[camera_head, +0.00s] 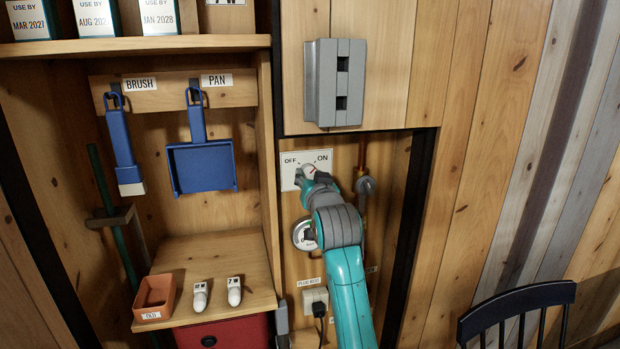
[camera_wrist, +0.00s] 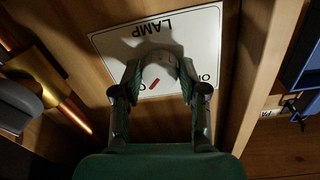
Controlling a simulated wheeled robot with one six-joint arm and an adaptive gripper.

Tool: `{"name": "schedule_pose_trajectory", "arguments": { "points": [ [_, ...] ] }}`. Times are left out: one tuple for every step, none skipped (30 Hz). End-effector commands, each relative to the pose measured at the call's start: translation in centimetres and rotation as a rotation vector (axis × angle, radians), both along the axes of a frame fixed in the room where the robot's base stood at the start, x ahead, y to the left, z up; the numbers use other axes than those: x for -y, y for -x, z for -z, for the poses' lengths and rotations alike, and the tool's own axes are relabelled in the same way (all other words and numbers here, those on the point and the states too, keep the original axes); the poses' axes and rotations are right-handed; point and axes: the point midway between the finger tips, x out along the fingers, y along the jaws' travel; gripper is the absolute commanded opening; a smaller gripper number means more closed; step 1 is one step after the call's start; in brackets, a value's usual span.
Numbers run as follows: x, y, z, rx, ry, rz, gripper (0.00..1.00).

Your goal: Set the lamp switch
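The lamp switch is a round pale knob (camera_wrist: 158,74) with a red mark, on a white plate (camera_head: 289,180) lettered OFF at left and ON at right. The wrist view shows the plate upside down, with the word LAMP. There the red mark points toward the ON lettering. My gripper (camera_wrist: 160,70) is at the knob, with one dark green finger on each side of it. The fingertips appear to press on the knob's sides. In the head view my gripper (camera_head: 312,179) hides part of the knob and plate.
A grey box (camera_head: 335,85) juts out above the plate. A pipe with a round valve (camera_head: 366,186) runs close at right. A round metal fitting (camera_head: 303,234) and a plug (camera_head: 315,300) sit below. Shelves with a brush, a pan and bulbs are at left; a dark chair (camera_head: 515,310) stands at right.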

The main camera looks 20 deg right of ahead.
Motion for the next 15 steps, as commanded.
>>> {"name": "schedule_pose_trajectory", "arguments": {
  "points": [
    [0.00,0.01,0.01,0.000,0.000,0.000,0.22],
    [0.00,0.01,0.01,0.000,0.000,0.000,0.15],
    [0.00,0.01,0.01,0.000,0.000,0.000,0.05],
    [0.00,0.01,0.01,0.000,0.000,0.000,0.05],
    [0.00,0.01,0.01,0.000,0.000,0.000,0.05],
    [0.00,0.01,0.01,0.000,0.001,0.000,0.05],
    [0.00,0.01,0.01,0.000,0.002,0.000,0.05],
    [0.00,0.01,0.01,0.000,0.004,0.000,0.05],
    [0.00,0.02,0.02,0.000,0.007,0.000,0.05],
    [0.00,0.01,0.02,-0.001,0.012,0.000,0.05],
    [0.00,0.01,0.02,0.000,0.017,0.000,0.05],
    [0.01,0.01,0.02,0.000,0.026,0.000,0.05],
    [0.01,0.01,0.02,-0.001,0.035,0.000,0.05],
    [0.02,0.01,0.02,0.000,0.046,0.000,0.05],
    [0.01,0.00,0.03,0.000,0.062,0.001,0.05]
  ]
}}
